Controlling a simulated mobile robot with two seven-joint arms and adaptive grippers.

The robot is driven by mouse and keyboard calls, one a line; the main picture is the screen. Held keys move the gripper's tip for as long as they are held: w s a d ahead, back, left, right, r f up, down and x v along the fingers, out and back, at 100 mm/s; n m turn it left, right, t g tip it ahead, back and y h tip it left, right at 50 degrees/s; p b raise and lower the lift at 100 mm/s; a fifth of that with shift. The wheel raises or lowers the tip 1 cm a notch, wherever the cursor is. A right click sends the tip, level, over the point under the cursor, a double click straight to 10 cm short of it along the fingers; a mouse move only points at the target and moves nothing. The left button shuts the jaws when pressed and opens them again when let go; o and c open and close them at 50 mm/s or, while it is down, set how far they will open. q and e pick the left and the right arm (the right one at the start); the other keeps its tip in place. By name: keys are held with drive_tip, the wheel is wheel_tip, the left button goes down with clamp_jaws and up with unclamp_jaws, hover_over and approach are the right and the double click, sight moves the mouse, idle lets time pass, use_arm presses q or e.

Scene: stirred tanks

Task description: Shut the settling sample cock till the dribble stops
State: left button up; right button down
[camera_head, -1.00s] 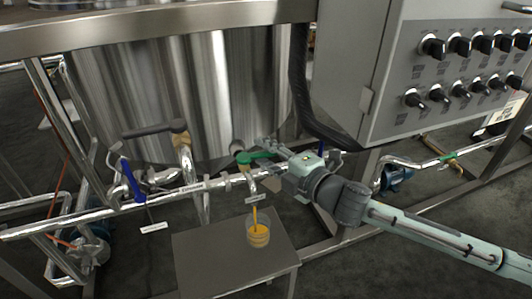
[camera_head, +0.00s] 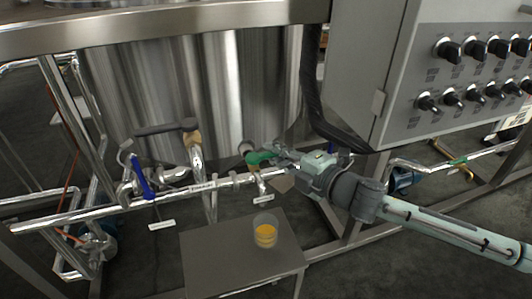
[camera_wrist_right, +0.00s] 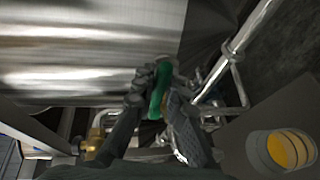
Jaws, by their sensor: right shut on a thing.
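The sample cock's green lever handle (camera_head: 259,157) sits above the steel pipe, with its spout (camera_head: 263,188) pointing down. No stream shows below the spout. A clear cup (camera_head: 265,232) holding orange liquid stands under it. My right gripper (camera_head: 279,156) comes in from the right and is shut on the green handle. In the right wrist view the green handle (camera_wrist_right: 157,97) lies between the two dark fingers, and the cup (camera_wrist_right: 286,150) is at lower right. My left gripper is not in view.
A small grey table (camera_head: 215,262) bears the cup. A blue-handled valve (camera_head: 141,177) and a dark-handled valve (camera_head: 160,130) are to the left. A grey control box (camera_head: 365,60) with black knobs overhangs the right arm. The steel tank (camera_head: 190,90) stands behind the pipe.

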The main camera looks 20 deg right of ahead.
drive_tip(key=shift+y, duration=0.3)
drive_tip(key=c, duration=1.5)
unclamp_jaws()
drive_tip(key=shift+c, duration=0.2)
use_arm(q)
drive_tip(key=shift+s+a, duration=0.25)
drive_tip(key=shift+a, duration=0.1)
use_arm(e)
drive_tip(key=v, duration=1.2)
drive_tip(key=shift+r, duration=0.15)
